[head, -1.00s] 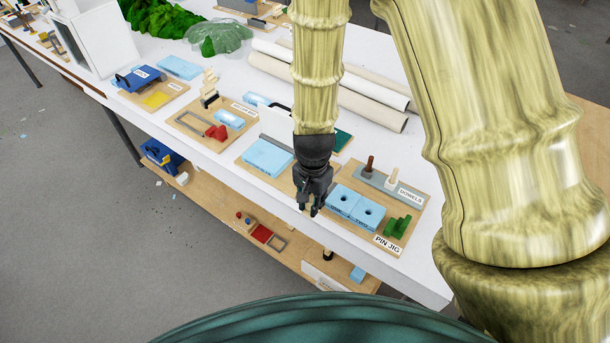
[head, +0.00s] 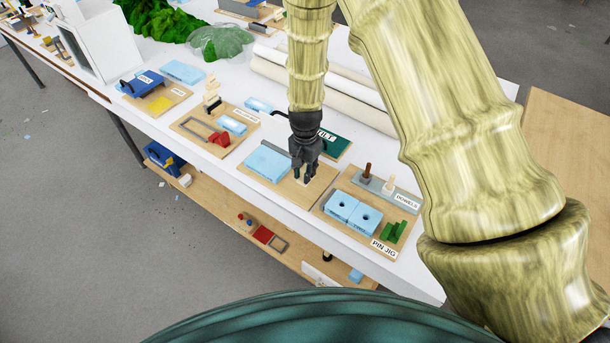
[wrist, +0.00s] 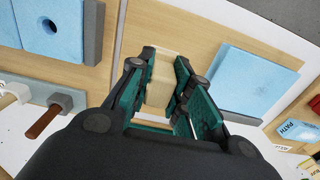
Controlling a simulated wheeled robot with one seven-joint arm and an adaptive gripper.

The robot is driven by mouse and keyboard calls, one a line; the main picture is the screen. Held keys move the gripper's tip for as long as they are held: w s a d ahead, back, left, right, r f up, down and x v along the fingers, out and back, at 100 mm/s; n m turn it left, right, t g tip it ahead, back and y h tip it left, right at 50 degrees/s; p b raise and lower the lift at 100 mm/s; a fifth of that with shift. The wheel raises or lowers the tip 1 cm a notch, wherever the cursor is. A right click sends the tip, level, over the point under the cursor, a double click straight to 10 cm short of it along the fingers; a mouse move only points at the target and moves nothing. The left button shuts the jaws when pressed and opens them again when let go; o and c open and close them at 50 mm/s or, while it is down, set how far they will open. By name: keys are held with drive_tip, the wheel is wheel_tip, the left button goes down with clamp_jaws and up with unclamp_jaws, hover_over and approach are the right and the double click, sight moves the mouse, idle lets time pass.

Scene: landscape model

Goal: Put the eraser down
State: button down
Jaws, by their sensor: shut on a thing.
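The eraser is most likely the pale beige block (wrist: 160,82) in the wrist view. My gripper (wrist: 160,95) is shut on it, with a green-padded finger on each side. In the head view my gripper (head: 303,178) points down over the right, bare part of a wooden board (head: 288,192), beside a light blue block (head: 264,163). The eraser is largely hidden by the fingers there. I cannot tell whether it touches the board.
The pin jig board (head: 345,228) with light blue drilled blocks, dowels and green steps lies close to the right. A dark green plate (head: 336,145) lies behind my gripper. A board with a red piece (head: 219,138) is to the left. The white table edge is in front.

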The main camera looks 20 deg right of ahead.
drive_tip(key=shift+f+p, duration=0.7)
drive_tip(key=shift+f, duration=0.85)
drive_tip(key=shift+f, duration=0.15)
drive_tip(key=c, duration=1.3)
unclamp_jaws()
drive_tip(key=shift+r, duration=0.25)
drive_tip(key=shift+r+b, duration=1.9)
drive_tip(key=shift+r, duration=4)
